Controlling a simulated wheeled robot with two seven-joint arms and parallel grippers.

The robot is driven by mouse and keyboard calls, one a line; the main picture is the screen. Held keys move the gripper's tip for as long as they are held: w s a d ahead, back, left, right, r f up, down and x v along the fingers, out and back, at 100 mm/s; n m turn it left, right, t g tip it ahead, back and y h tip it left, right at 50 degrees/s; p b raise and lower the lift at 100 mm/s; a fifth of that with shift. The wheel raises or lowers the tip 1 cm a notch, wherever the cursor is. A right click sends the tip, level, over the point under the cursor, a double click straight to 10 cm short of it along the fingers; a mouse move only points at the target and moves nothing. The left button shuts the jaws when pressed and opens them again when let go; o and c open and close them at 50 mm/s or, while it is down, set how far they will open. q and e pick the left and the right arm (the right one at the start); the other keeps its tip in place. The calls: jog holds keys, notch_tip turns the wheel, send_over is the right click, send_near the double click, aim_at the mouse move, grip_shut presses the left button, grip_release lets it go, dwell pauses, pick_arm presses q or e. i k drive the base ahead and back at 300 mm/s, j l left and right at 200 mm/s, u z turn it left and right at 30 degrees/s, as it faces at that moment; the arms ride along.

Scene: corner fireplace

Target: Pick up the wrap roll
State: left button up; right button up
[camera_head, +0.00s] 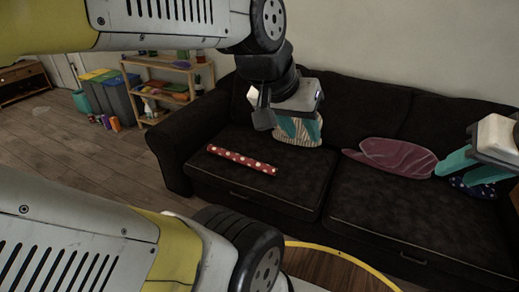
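The wrap roll (242,160), a red tube with white dots, lies on the left seat cushion of the dark sofa (268,190). My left gripper (299,130) hangs above the sofa, to the right of the roll and apart from it. Its teal fingers look spread and hold nothing I can see; a striped pillow behind them makes their tips hard to read. My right gripper (463,171) is at the right edge, in front of the right side of the sofa. Its teal fingers are apart and empty.
A burgundy pillow (392,157) and a dark blue dotted pillow (478,189) lie on the right of the sofa. A wooden shelf (147,62) and bins (112,95) stand back left. A wooden surface with a yellow edge (345,257) is at the bottom. Floor is clear at left.

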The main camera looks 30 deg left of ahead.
aim_at(256, 164)
jog(key=u, duration=0.3)
jog(key=i+j+u, duration=0.1)
jog(key=u, duration=0.3)
jog(key=i+u, duration=0.5)
jog(key=u, duration=0.25)
jog(key=i+l+u, duration=0.1)
jog(key=i, duration=0.3)
jog(key=i+l+u, duration=0.1)
jog(key=i, duration=0.35)
jog(key=i+l+u, duration=0.1)
jog(key=i, duration=0.3)
jog(key=l, duration=0.1)
